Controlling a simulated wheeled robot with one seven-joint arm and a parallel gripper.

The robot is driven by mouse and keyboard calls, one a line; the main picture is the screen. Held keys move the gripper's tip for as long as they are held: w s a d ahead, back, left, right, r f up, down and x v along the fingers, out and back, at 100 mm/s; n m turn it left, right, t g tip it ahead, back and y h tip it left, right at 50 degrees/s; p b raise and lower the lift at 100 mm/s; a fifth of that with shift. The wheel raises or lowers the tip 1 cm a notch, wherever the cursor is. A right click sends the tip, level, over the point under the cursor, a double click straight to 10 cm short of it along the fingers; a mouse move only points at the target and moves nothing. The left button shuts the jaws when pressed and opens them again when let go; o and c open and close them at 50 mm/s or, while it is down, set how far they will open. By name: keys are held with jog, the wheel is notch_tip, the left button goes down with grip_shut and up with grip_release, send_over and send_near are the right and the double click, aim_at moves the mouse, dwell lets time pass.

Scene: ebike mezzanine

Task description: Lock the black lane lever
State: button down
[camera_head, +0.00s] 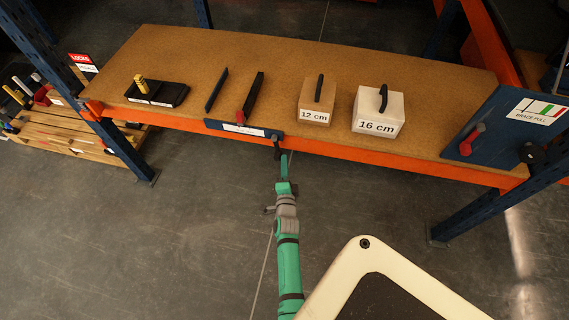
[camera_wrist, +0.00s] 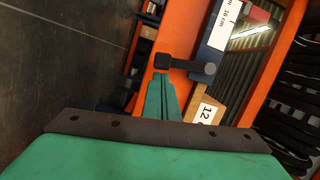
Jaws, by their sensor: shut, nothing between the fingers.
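The black lane lever (camera_head: 277,148) hangs at the right end of the blue lane plate (camera_head: 230,127), over the orange shelf beam. In the wrist view the lever's bar (camera_wrist: 188,66) crosses the orange beam, with a round end at the plate and a square knob at the other. My gripper (camera_head: 284,157) is shut and empty, close to the knob. In the wrist view its green fingertips (camera_wrist: 161,78) sit right by the square knob; I cannot tell whether they touch it.
On the shelf (camera_head: 300,63) stand a 12 cm block (camera_head: 315,95), a 16 cm block (camera_head: 378,108), two dark lane rails (camera_head: 217,89) and a black tray (camera_head: 158,94). A blue brace panel (camera_head: 497,122) with a red handle (camera_head: 466,146) stands at right. The floor in front is clear.

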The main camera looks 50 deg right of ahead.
jog(key=shift+w+a+f+m+t, duration=0.15)
jog(key=shift+w+a+f+m, duration=0.1)
jog(key=shift+w+m, duration=0.3)
jog(key=shift+w+a+f+m+t, duration=0.2)
jog(key=shift+w+m, duration=0.15)
jog(key=shift+m, duration=0.3)
jog(key=shift+s+d, duration=0.15)
jog(key=shift+s, duration=0.15)
jog(key=s+a, duration=0.6)
jog(key=s, duration=0.4)
